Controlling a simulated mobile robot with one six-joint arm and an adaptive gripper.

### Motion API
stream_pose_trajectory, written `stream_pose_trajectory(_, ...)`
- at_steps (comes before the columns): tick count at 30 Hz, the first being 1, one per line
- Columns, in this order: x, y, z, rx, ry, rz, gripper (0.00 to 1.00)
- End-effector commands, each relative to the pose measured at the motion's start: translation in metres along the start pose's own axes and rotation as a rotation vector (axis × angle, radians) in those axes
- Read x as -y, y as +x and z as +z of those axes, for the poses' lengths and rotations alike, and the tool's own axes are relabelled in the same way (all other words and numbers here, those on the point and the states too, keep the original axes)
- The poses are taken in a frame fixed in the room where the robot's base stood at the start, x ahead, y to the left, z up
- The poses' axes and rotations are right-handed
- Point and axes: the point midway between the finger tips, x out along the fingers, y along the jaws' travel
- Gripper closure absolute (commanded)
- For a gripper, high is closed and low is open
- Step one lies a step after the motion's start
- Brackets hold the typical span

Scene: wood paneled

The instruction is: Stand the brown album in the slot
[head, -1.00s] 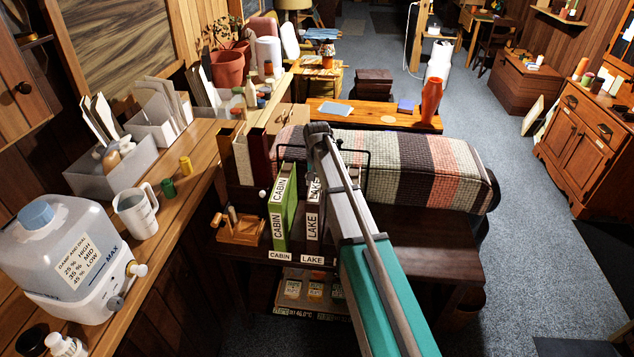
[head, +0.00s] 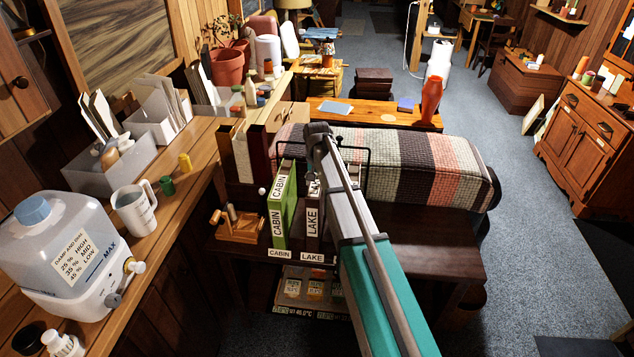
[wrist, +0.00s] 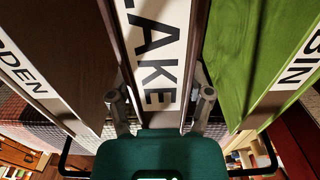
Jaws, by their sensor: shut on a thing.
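The dark brown album with a white LAKE label (head: 312,221) stands upright in the rack, just right of the green CABIN album (head: 279,216) in the head view. The wrist view shows the LAKE spine (wrist: 158,50) between the fingers of my gripper (wrist: 160,95), which is shut on it. In that view the green album (wrist: 250,45) is on the right. Another brown album (wrist: 50,50), its label cut off to "DDEN", is on the left. My arm hides that side of the rack in the head view. I cannot tell how deep the LAKE album sits.
CABIN (head: 280,254) and LAKE (head: 312,258) plates mark the rack's front edge. A wooden holder (head: 240,224) stands left of it. A striped cushion (head: 410,165) lies behind. The dark table top (head: 430,250) is clear right of my arm. A black wire frame stands near my gripper.

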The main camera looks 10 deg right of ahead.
Motion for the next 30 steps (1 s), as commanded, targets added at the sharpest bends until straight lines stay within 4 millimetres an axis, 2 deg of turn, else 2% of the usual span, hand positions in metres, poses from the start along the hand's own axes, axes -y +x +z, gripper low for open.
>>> stream_pose_trajectory(2, -0.0006, 0.0007, 0.0035, 0.007, -0.001, 0.001, 0.95)
stream_pose_trajectory(3, -0.0006, 0.0007, 0.0035, 0.007, -0.001, 0.001, 0.33)
stream_pose_trajectory(8, -0.0004, 0.0006, 0.0026, 0.005, 0.000, 0.001, 0.03)
stream_pose_trajectory(9, -0.0004, 0.0005, 0.0024, 0.005, 0.000, 0.001, 0.00)
stream_pose_trajectory(23, -0.0002, -0.0006, 0.0007, 0.002, 0.000, 0.000, 0.00)
stream_pose_trajectory(30, -0.0001, -0.0092, 0.0005, 0.001, 0.000, 0.000, 0.00)
